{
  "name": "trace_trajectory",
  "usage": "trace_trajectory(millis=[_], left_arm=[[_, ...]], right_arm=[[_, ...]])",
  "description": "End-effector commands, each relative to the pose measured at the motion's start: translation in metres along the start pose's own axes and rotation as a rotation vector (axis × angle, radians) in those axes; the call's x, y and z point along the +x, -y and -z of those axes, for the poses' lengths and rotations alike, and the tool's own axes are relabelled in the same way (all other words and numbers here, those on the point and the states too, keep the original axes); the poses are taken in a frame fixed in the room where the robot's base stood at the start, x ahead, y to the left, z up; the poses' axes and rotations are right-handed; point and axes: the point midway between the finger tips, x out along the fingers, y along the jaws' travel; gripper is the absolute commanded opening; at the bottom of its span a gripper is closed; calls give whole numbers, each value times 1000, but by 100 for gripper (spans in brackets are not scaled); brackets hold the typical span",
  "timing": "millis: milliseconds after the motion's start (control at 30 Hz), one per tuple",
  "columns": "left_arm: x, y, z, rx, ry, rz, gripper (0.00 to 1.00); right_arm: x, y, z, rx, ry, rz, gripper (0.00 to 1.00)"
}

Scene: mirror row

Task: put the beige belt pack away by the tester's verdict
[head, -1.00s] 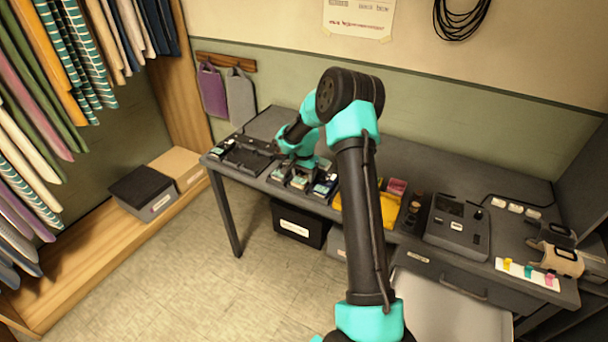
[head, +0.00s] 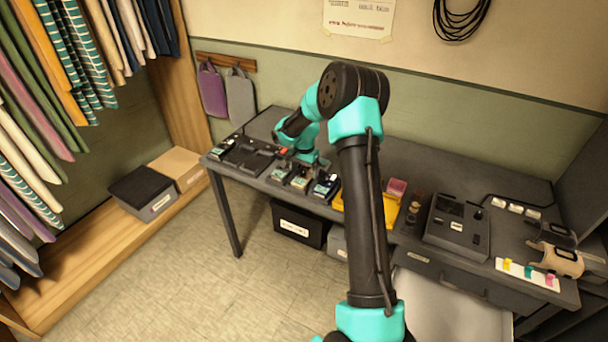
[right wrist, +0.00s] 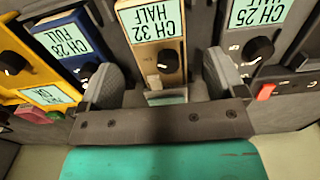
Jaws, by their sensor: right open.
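The beige belt pack (right wrist: 155,45) stands in the row on the bench, its screen reading CH 32 HALF upside down in the right wrist view. In the head view the beige pack (head: 301,180) is partly under my arm. My right gripper (right wrist: 160,85) is open, its fingers on either side of the beige pack's near end; I cannot tell if they touch it. A blue pack (right wrist: 65,45) reading CH 28 FULL and a grey pack (right wrist: 260,40) reading CH 25 HALF flank it. My left gripper is out of view.
A grey console (head: 458,228) sits further right on the bench. A black bin (head: 298,226) with a white label stands under it.

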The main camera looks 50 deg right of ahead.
Motion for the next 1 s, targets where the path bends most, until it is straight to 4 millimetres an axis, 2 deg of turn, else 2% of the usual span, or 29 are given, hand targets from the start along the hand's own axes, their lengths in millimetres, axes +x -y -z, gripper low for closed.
trace_trajectory(millis=[33,600,800,1000], left_arm=[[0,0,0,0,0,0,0],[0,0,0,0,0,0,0],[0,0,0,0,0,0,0],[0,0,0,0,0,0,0]], right_arm=[[-11,0,1,0,-3,2,89],[-119,0,0,-1,-3,3,89],[-140,0,0,0,-1,0,89],[-145,0,0,0,0,0,89]])
